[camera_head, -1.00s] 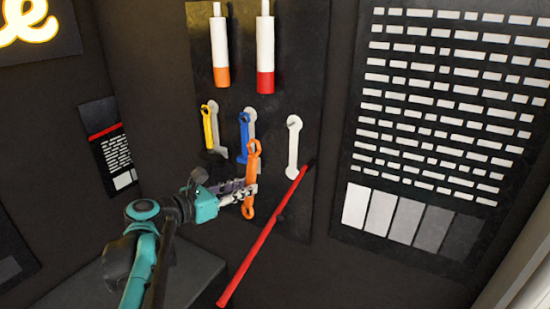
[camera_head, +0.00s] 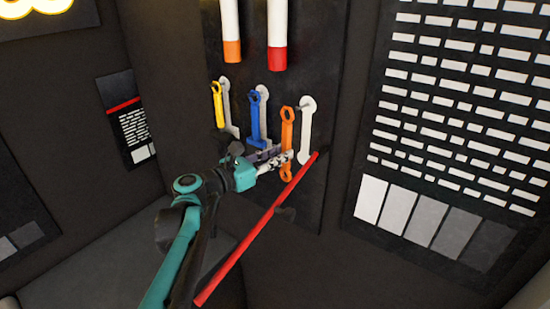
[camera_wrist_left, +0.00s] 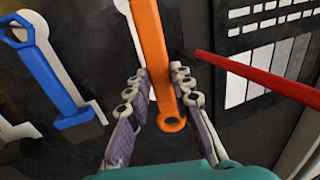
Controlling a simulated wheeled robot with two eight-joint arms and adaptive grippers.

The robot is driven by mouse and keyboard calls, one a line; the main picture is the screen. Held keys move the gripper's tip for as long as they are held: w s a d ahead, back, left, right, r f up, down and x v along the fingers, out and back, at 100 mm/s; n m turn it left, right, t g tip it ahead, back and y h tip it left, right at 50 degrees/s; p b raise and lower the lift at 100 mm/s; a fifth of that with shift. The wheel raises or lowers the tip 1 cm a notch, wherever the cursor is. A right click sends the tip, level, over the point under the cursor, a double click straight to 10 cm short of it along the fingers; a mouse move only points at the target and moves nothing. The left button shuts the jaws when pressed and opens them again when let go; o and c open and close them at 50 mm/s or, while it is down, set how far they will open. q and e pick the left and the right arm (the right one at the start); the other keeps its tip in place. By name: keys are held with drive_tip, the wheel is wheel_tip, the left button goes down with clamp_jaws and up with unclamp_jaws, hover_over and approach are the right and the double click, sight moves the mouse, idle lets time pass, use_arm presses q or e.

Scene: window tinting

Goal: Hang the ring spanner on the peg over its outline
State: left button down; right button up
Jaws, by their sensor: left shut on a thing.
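The orange ring spanner (camera_head: 287,138) is upright in front of the dark tool board, its upper ring level with the top of the free white outline (camera_head: 305,135) and just left of it. My left gripper (camera_head: 286,160) is shut on the spanner's lower shaft. In the left wrist view the shaft (camera_wrist_left: 153,45) runs between the two fingers (camera_wrist_left: 160,88), with the lower ring below them. A peg (camera_head: 308,103) shows at the outline's round top. I cannot tell the gap between ring and peg. My right gripper is not in view.
A blue spanner (camera_head: 257,112) and a yellow spanner (camera_head: 218,102) hang to the left over white outlines. A long red bar (camera_head: 255,233) slants below and right of my gripper, close to it. Two white tubes (camera_head: 277,25) are above. A sample chart (camera_head: 460,120) is at the right.

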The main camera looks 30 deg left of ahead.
use_arm(q)
drive_tip(key=shift+w+d+f+b, duration=0.1)
drive_tip(key=shift+w+b, duration=0.1)
drive_tip(key=shift+w, duration=0.6)
drive_tip(key=shift+w+d+f+b, duration=0.1)
drive_tip(key=shift+w+b, duration=0.05)
drive_tip(key=shift+w, duration=1.25)
drive_tip(key=shift+w+d, duration=0.2)
drive_tip(key=shift+w, duration=0.35)
drive_tip(key=shift+w+f+b, duration=0.35)
drive_tip(key=shift+w+b, duration=0.15)
drive_tip(key=shift+b, duration=0.1)
drive_tip(key=shift+w, duration=0.1)
drive_tip(key=c, duration=1.3)
unclamp_jaws()
drive_tip(key=shift+o, duration=0.2)
